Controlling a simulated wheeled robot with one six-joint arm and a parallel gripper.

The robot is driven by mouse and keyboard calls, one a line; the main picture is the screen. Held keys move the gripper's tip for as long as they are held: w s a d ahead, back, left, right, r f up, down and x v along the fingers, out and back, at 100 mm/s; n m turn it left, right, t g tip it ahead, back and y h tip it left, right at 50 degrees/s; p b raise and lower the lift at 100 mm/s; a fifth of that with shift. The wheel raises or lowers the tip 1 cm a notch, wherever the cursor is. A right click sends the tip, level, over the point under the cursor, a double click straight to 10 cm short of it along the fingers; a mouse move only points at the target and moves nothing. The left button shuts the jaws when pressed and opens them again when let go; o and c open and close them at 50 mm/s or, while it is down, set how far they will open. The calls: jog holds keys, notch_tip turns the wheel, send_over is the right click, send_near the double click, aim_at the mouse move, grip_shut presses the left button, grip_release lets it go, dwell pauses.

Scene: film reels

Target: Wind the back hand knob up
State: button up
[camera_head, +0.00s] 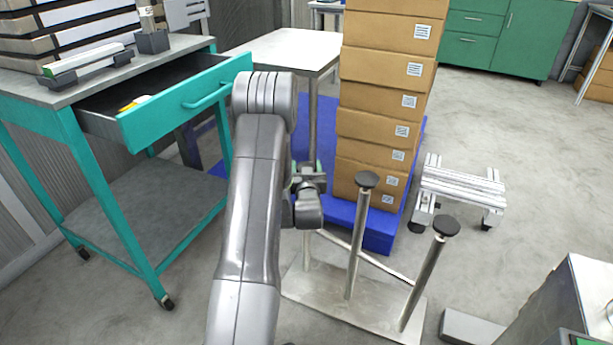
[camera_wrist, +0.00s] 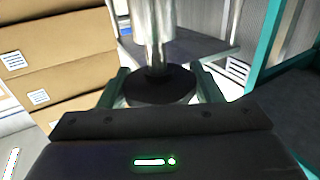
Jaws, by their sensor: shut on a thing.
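A metal stand (camera_head: 340,305) on the floor carries three upright posts. Two black round knobs show on top of the middle post (camera_head: 367,179) and the front post (camera_head: 446,226). The farthest post's top is hidden behind my gripper (camera_head: 308,183) in the head view. In the wrist view, the back hand knob (camera_wrist: 150,87) is a dark disc on a silver post (camera_wrist: 155,35). My gripper's two fingers (camera_wrist: 160,80) lie on either side of it, shut on it. The knob's turn angle cannot be told.
A tall stack of cardboard boxes (camera_head: 385,110) on a blue base (camera_head: 378,232) stands close behind the stand. A teal cart (camera_head: 150,255) with an open drawer (camera_head: 185,100) is at the left. A low silver wheeled rack (camera_head: 460,190) is at the right. Some floor beyond is clear.

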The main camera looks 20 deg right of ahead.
jog(key=shift+f+n+t+y+b, duration=0.25)
jog(key=shift+n+y+b, duration=0.35)
jog(key=shift+y, duration=0.3)
jog(key=shift+a+r+y, duration=0.1)
jog(key=shift+y, duration=0.2)
jog(key=o, duration=1)
jog(key=p+v, duration=0.2)
jog(key=v, duration=1.1)
jog(key=shift+s, duration=0.45)
